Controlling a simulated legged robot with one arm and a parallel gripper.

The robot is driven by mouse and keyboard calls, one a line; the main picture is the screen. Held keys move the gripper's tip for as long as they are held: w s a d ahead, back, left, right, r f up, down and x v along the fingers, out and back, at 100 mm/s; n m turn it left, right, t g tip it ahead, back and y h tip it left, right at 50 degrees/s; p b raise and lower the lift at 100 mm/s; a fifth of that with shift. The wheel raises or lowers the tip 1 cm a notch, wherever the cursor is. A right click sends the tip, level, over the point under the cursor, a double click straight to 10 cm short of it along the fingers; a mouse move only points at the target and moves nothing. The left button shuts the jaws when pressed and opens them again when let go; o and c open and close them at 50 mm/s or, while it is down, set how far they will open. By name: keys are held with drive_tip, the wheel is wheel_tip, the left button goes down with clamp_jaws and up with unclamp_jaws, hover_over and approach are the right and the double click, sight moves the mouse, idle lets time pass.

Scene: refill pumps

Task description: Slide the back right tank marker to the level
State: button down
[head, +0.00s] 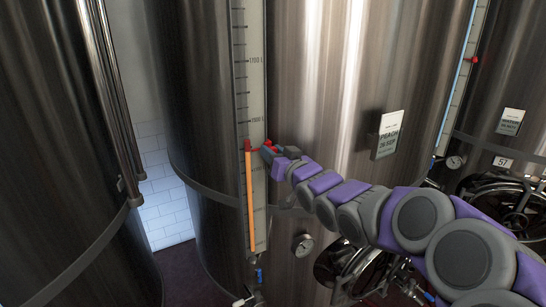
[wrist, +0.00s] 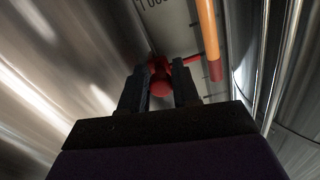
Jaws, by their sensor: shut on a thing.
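The tank (head: 330,60) behind my gripper carries a pale scale strip (head: 256,70) with a level tube. Orange liquid (head: 249,205) fills the tube's lower part, with a short dark red section (head: 248,145) at its top. The red marker (head: 268,146) sits beside the tube at about the height of that top section. My gripper (head: 274,152) is shut on the marker. In the wrist view, the red marker (wrist: 161,88) is between the two dark fingers, and its pointer reaches toward the orange column (wrist: 207,28), near the dark red end (wrist: 215,70).
A gauge (head: 303,244) and a hatch wheel (head: 345,270) are below. Another tank (head: 60,150) stands close at left, with vertical pipes (head: 117,100). A tank with a red marker (head: 474,60) is at right.

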drive_tip(key=shift+r, duration=0.3)
drive_tip(key=c, duration=0.9)
unclamp_jaws()
drive_tip(key=shift+w+f, duration=0.1)
drive_tip(key=b+v, duration=0.2)
drive_tip(key=v, duration=1.5)
drive_tip(key=shift+d+b, duration=0.2)
drive_tip(key=shift+b, duration=0.1)
